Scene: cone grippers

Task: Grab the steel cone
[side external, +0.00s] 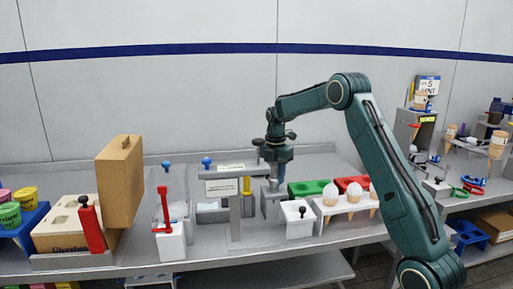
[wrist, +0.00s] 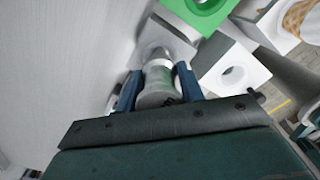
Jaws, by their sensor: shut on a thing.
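The steel cone (wrist: 158,82) is a shiny grey piece between the two blue fingers of my gripper (wrist: 157,88) in the wrist view. The fingers are shut on it, one on each side. In the side view my gripper (side external: 277,172) points down over the bench, left of the green holder. A grey metal piece (side external: 271,200) shows just below it there. A grey block (wrist: 168,38) lies just beyond the cone's far end in the wrist view. I cannot tell whether the cone touches that block.
A white box with a black knob (side external: 298,219) stands close in front right. A green holder (side external: 308,188), a red holder (side external: 350,184) and a white rack with white-topped cones (side external: 347,205) stand right. A grey stand with a sign (side external: 224,187) is close left.

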